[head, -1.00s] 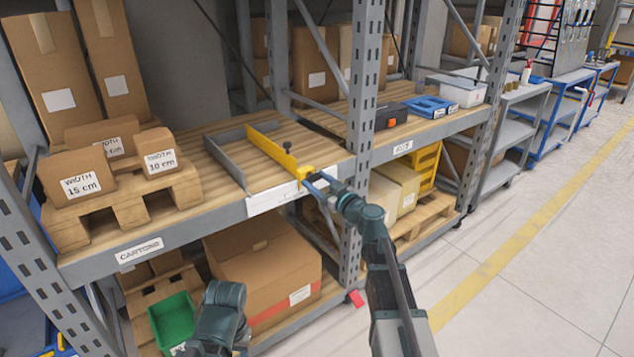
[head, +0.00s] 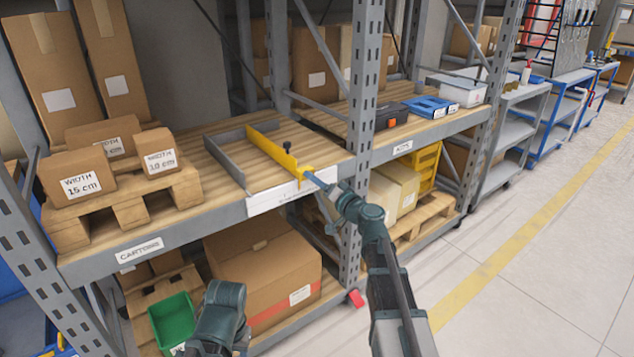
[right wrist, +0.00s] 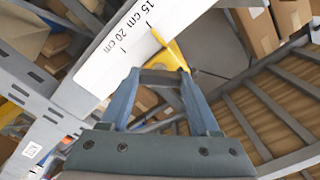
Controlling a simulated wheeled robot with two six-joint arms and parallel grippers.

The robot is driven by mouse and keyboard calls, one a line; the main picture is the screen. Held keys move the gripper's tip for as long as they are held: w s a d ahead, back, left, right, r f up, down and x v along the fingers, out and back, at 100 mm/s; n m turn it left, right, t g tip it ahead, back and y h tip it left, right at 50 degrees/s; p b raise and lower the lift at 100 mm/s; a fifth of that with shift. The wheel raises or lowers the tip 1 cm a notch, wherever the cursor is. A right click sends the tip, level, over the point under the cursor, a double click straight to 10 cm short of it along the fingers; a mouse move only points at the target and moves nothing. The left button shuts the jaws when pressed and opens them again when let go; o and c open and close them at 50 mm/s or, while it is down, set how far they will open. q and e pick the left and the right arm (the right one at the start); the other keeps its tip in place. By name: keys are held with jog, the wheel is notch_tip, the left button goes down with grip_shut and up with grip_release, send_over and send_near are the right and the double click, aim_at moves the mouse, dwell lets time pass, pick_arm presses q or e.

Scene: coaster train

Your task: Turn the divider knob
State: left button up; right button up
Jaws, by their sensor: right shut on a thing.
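The yellow divider (head: 272,150) stands on the wooden shelf deck, right of a grey fence (head: 226,160). A white scale (right wrist: 120,42) there reads 15 cm and 20 cm. Part of my left arm shows low in the head view; its gripper is not visible.
Cartons with width labels (head: 82,184) sit on a small pallet at left. A grey rack post (head: 362,130) rises close to my right arm. A green bin (head: 172,318) and a large carton (head: 262,270) are below. The deck between fence and divider is empty.

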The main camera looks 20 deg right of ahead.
jog(key=shift+m, duration=3.7)
jog(key=o, duration=1.4)
jog(key=shift+c, duration=0.2)
jog(key=v, duration=1.4)
jog(key=shift+w, duration=0.1)
